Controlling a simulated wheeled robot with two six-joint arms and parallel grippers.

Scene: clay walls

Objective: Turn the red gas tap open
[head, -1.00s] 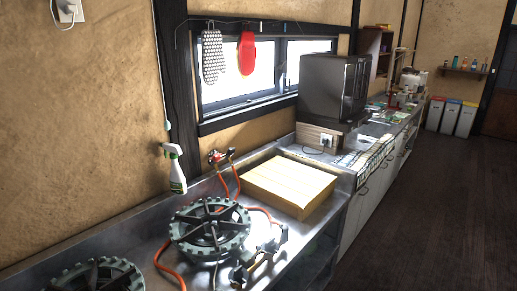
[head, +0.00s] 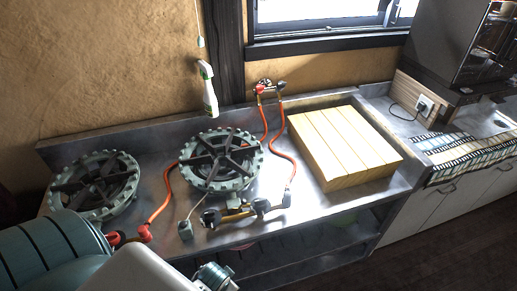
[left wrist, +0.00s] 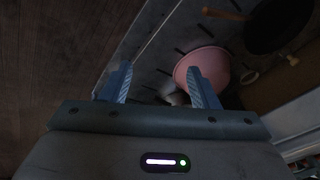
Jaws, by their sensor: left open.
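The red gas tap (head: 261,88) sits on a small brass pipe fitting at the back of the steel counter, beside the dark post. Orange hoses run down from the fitting toward the burners. How far the tap is turned is too small to tell. My left gripper (left wrist: 158,85) shows in the left wrist view with its two blue fingers apart and nothing between them. It is well away from the tap, low in front of the counter. In the head view only parts of my arm show at the bottom left. My right gripper is not in view.
Two ring burners, one in the middle (head: 221,160) and one at left (head: 95,187), stand on the counter. A pink bowl (left wrist: 203,66) shows in the left wrist view.

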